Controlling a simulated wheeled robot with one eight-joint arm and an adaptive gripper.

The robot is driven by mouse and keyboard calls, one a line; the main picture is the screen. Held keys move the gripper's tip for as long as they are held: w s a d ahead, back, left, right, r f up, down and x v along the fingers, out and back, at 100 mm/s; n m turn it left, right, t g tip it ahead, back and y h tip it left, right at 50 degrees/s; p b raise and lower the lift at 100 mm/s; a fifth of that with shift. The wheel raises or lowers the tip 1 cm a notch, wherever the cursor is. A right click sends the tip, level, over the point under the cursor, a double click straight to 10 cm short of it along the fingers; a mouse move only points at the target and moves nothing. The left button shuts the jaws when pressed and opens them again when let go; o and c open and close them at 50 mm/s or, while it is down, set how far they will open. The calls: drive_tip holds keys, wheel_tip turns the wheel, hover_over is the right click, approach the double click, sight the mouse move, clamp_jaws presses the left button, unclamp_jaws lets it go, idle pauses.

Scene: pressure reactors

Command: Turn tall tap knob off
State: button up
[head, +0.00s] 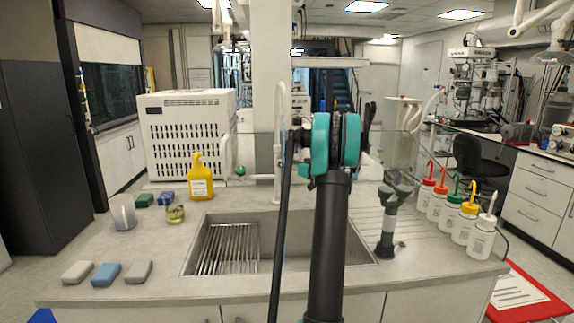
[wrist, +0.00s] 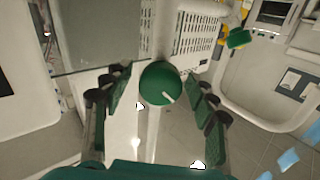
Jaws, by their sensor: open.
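A round green knob (wrist: 160,83) with a white pointer line sits in the middle of the wrist view. My gripper (wrist: 157,77) is open, with one dark finger on each side of the knob. Gaps show between both fingers and the knob, so they look apart from it. The white line points to the lower right in that view. In the head view the tall white tap (head: 279,135) rises behind the sink, partly beside my arm. A small green knob (head: 240,171) shows to its left; I cannot tell if it is the same knob. My fingers are hidden there.
The sink (head: 208,222) lies in front of the tap. A yellow bottle (head: 200,183) and a white vented box (head: 188,132) stand on the left. Several wash bottles (head: 452,212) line the right side. A clear glass panel (wrist: 95,35) shows at the wrist view's upper left.

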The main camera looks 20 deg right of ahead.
drive_tip(key=c, duration=1.2)
drive_tip(key=m, duration=0.4)
drive_tip(key=shift+m, duration=0.4)
drive_tip(key=shift+d+m, duration=0.1)
drive_tip(key=shift+m, duration=2.2)
drive_tip(key=o, duration=1.2)
